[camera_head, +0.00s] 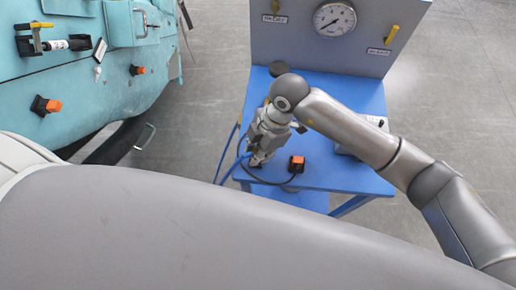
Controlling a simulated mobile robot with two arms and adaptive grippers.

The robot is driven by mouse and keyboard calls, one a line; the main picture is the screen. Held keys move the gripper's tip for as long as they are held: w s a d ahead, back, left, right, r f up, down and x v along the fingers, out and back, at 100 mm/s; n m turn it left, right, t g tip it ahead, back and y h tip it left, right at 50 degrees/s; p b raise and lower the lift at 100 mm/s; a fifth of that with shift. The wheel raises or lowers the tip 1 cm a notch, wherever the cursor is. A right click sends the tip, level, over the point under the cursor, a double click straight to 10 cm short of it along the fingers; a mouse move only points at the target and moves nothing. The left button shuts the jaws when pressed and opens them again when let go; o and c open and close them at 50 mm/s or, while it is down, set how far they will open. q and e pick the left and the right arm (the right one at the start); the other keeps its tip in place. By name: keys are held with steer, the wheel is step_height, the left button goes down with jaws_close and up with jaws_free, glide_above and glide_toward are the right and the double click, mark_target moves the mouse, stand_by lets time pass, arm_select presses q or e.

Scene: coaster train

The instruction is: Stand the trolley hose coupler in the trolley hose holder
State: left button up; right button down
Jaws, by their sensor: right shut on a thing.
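My right gripper (257,158) is over the front left corner of the blue trolley (330,178), pointing down. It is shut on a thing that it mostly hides. I cannot tell whether the coupler touches the trolley top. My left gripper is not in view.
A black and orange plug (297,163) stands right of the gripper, with a black cable (265,182) looping left. A gauge panel (285,40) rises at the trolley's back. The teal train car (80,80) is at left, carrying black and orange fittings (46,105). Bare floor lies between.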

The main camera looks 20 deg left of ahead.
steer(key=c, duration=1.2)
jaws_free()
steer(key=v, duration=1.2)
